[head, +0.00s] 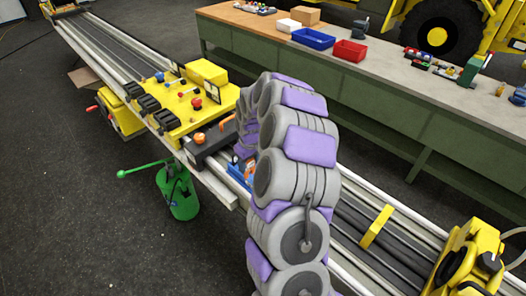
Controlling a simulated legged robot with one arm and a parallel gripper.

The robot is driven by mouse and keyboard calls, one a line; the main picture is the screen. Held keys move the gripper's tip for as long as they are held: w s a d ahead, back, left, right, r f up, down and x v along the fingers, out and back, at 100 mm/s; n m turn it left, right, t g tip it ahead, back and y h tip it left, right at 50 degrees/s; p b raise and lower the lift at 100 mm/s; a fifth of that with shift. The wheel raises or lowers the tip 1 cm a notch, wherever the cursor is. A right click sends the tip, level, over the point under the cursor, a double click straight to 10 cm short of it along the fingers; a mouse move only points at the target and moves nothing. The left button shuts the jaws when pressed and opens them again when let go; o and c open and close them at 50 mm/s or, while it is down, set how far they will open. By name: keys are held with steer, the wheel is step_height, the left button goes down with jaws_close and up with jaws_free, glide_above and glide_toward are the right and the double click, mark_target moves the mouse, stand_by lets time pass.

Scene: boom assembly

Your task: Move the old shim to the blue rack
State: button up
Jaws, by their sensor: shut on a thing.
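My gripper (242,152) is at the far end of my grey and purple arm, low over the boom rails and mostly hidden behind the arm's links. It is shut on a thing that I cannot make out. The old shim is not recognisable in this view. A small blue and orange part (239,172) shows just below my gripper; whether the two touch is unclear. An open blue tray (313,39) stands on the workbench at the back, the only clear blue holder, and may be the blue rack.
A yellow block with levers (185,110) sits on the long boom rails (375,222), left of my arm. The green workbench (380,78) also bears a red tray (349,51), boxes and small parts.

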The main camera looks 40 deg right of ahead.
steer(key=s+d+r, duration=0.2)
steer(key=d, duration=0.3)
steer(key=shift+a+f+b, duration=0.2)
steer(key=shift+f+b, duration=0.4)
steer(key=shift+f, duration=2.15)
steer(key=shift+s+f, duration=0.1)
steer(key=shift+f+b, duration=0.3)
steer(key=shift+f, duration=1.45)
steer(key=o, duration=1)
steer(key=shift+r, duration=0.1)
steer(key=r, duration=0.5)
steer(key=s+r+p, duration=0.1)
steer(key=r, duration=0.5)
steer(key=s+r, duration=0.1)
steer(key=r, duration=0.5)
steer(key=shift+d, duration=0.1)
